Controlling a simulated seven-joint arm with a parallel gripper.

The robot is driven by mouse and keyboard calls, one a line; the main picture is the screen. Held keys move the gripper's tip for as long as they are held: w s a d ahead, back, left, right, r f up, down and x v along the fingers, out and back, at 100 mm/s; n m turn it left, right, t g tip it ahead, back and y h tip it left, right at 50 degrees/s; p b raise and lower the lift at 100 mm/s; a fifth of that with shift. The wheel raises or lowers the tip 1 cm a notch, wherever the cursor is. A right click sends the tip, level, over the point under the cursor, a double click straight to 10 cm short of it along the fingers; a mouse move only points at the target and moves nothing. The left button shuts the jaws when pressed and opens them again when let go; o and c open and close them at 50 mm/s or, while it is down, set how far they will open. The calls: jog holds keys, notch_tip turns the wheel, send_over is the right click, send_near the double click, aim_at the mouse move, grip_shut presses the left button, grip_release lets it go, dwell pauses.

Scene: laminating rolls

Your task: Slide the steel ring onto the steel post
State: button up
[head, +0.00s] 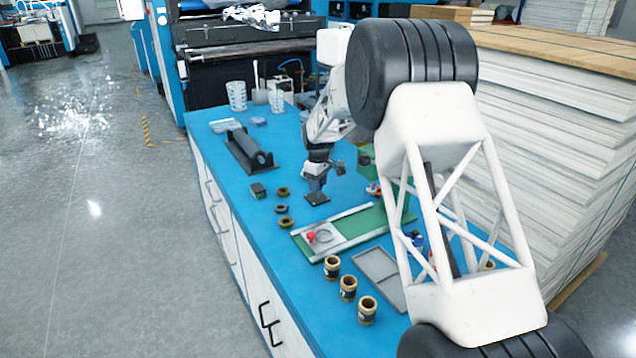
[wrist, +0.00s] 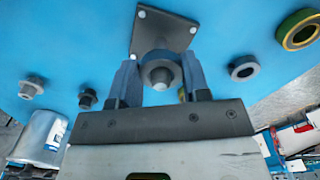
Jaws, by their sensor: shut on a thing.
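My gripper (head: 317,186) is low over the blue bench in the head view, directly above a dark square base plate (head: 317,199). In the wrist view its two fingers (wrist: 160,82) are closed on the steel ring (wrist: 149,73), a thick dark grey ring. The base plate (wrist: 178,30), with pale screws at its corners, lies behind the ring. The steel post (wrist: 160,87) seems to show as a pale round end in the ring's opening. The ring hides most of the post, so I cannot tell how far down the ring is.
A grey ring (wrist: 243,69) and a brass-edged ring (wrist: 299,29) lie to the right in the wrist view; two grey stubs are at left. In the head view, a black roller stand (head: 248,153), a green fixture (head: 356,226), a grey tray (head: 380,275) and brass-coloured cups (head: 348,288) surround the plate.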

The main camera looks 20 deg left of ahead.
jog(key=shift+f, duration=0.25)
dwell(0.4)
jog(key=o, duration=1.5)
jog(key=shift+r, duration=0.1)
jog(key=shift+r, duration=4.4)
jog(key=shift+r, duration=0.1)
